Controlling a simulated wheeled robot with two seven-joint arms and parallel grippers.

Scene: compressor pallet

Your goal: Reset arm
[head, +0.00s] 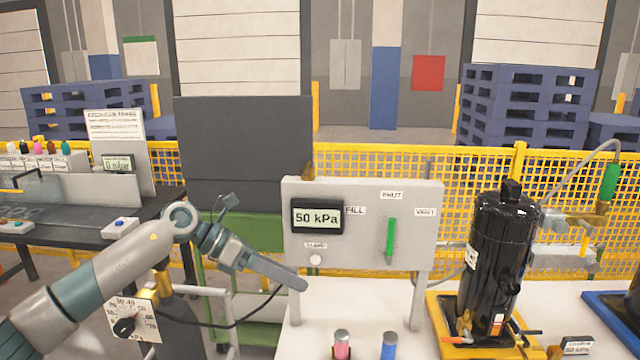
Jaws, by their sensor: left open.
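My left arm reaches in from the left. Its gripper (292,280) is open and empty, pointing right and slightly down, in front of the lower left of the grey control panel (365,225). The finger seen side-on hides the other, so the gap between them does not show. The panel has a display reading 50 kPa (317,216), a round white button (315,259) and an upright green lever (391,240). My right gripper is not in view.
A black compressor (492,265) stands on a yellow pallet (440,310) at right, with a green-handled hose (609,182) beside it. A pink-bodied (342,345) and a blue cylinder (389,346) stand on the white table's front. A dark bench (70,235) is at left; yellow fencing (560,190) runs behind.

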